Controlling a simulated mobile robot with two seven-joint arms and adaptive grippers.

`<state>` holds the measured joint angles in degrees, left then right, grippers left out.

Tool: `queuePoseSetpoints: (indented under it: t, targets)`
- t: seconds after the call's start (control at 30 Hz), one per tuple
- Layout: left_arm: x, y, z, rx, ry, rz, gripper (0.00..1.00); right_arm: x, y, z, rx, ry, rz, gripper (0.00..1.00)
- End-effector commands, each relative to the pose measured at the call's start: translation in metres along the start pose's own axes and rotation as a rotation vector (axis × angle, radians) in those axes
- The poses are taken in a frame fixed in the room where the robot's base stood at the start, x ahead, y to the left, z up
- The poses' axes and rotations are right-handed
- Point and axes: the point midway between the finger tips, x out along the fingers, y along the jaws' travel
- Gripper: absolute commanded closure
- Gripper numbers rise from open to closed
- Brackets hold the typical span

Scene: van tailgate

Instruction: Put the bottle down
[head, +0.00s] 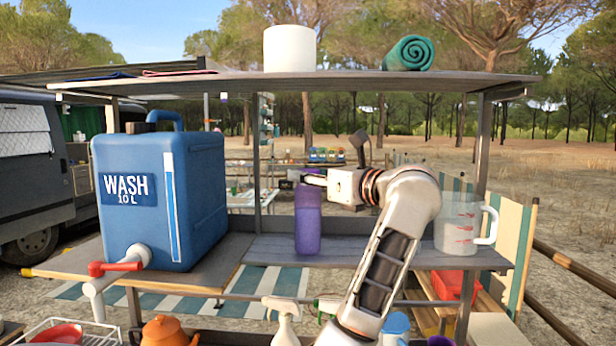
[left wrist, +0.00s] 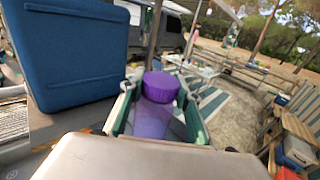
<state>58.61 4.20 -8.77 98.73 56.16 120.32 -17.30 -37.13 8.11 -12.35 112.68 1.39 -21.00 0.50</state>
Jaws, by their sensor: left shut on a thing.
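The purple bottle (head: 308,222) is upright at the middle shelf (head: 375,254), left of its centre. Its base appears at the shelf surface, but I cannot tell whether it touches or hovers just above. My left gripper (head: 312,179) reaches it from the right and is shut around its upper part. In the left wrist view the bottle (left wrist: 153,120), with its purple cap (left wrist: 160,86), sits between the two green-edged fingers of the left gripper (left wrist: 160,100). My right gripper is not in view.
A blue wash tank (head: 195,215) with a red tap stands left of the bottle. A clear measuring jug (head: 458,225) stands at the shelf's right end. An upper shelf (head: 350,80) with a white roll and a green rolled towel hangs above. Shelf space between bottle and jug is partly behind my arm.

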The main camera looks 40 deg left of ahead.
Motion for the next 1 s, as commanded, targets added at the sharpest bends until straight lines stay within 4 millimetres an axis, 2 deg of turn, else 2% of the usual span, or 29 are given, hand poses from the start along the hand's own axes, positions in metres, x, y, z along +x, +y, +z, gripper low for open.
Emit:
queuePoseSetpoints:
  t: [0.03,0.07,0.1,0.53,0.67,1.0]
  targets:
    - [0.0,0.0,-0.002,0.0,0.0,0.0,0.63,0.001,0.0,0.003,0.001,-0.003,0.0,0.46]
    - [0.0,0.0,-0.001,0.0,0.0,0.0,0.55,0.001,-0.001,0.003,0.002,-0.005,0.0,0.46]
    - [0.0,0.0,-0.001,0.0,0.0,0.0,0.51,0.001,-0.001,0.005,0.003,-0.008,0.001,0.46]
    - [-0.002,-0.001,0.003,0.0,0.001,-0.002,0.51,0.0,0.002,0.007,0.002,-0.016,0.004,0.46]
    - [-0.021,-0.002,0.0,0.0,0.003,-0.005,0.51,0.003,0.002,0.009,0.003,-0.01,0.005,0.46]
    - [-0.089,-0.001,0.0,0.002,0.003,-0.005,0.51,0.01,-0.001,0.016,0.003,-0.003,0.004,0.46]
